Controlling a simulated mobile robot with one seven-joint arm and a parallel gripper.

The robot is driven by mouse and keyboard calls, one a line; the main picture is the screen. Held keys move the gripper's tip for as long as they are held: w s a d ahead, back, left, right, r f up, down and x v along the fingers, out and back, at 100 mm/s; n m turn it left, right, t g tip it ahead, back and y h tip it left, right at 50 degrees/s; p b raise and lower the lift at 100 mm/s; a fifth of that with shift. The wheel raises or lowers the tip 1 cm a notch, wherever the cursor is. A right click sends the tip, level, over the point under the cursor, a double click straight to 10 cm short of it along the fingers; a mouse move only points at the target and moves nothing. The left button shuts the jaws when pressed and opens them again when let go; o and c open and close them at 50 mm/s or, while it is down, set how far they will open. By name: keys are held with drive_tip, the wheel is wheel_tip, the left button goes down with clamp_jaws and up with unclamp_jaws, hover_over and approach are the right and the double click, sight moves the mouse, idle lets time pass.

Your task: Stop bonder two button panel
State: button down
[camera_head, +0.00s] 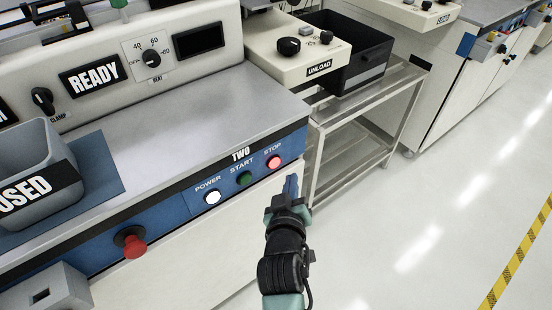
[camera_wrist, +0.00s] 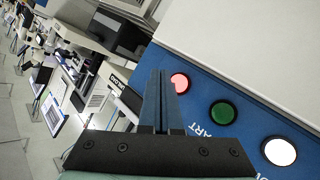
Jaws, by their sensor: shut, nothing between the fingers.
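The blue button panel (camera_head: 222,190) marked TWO is on the front of the bench in the head view. It has a white lit POWER button (camera_head: 212,197), a dark green START button (camera_head: 244,178) and a red lit STOP button (camera_head: 274,162). My gripper (camera_head: 291,184) is shut and empty, just right of and below the STOP button in the picture. In the wrist view my shut fingers (camera_wrist: 160,98) point up beside the red STOP button (camera_wrist: 180,83), with the green button (camera_wrist: 223,112) and white button (camera_wrist: 279,151) farther right. I see no clear contact with STOP.
A red emergency knob (camera_head: 132,243) sticks out lower left on the bench front. A grey bin marked USED (camera_head: 38,165) stands on the bench. A metal cart (camera_head: 345,150) and black bin (camera_head: 345,60) stand right of it. The floor at right is clear.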

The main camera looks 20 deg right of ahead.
drive_tip(key=shift+s+d+p, duration=0.2)
drive_tip(key=shift+s+p, duration=0.15)
drive_tip(key=shift+s, duration=0.25)
drive_tip(key=shift+s+d+p, duration=0.2)
drive_tip(key=shift+s+p, duration=0.1)
drive_tip(key=shift+s, duration=0.25)
drive_tip(key=w+a+r+t, duration=0.1)
drive_tip(key=a+r+t, duration=0.1)
drive_tip(key=r, duration=0.8)
drive_tip(key=w+a+r+t+y, duration=0.1)
drive_tip(key=w+a+r+t, duration=0.1)
drive_tip(key=r, duration=0.8)
drive_tip(key=w+a+r+t, duration=0.1)
drive_tip(key=a+r+t, duration=0.2)
drive_tip(key=r, duration=0.8)
drive_tip(key=s+a+r+t+y, duration=0.2)
drive_tip(key=s+a+r+t, duration=0.4)
drive_tip(key=r, duration=0.7)
drive_tip(key=s+a+r+t+y, duration=0.1)
drive_tip(key=s+a+r+y, duration=0.2)
drive_tip(key=s+r, duration=0.8)
wheel_tip(320, 180, up, 24)
drive_tip(key=w+p, duration=0.3)
drive_tip(key=p, duration=1.9)
drive_tip(key=shift+f+m, duration=0.2)
drive_tip(key=shift+m, duration=0.2)
drive_tip(key=shift+f, duration=0.15)
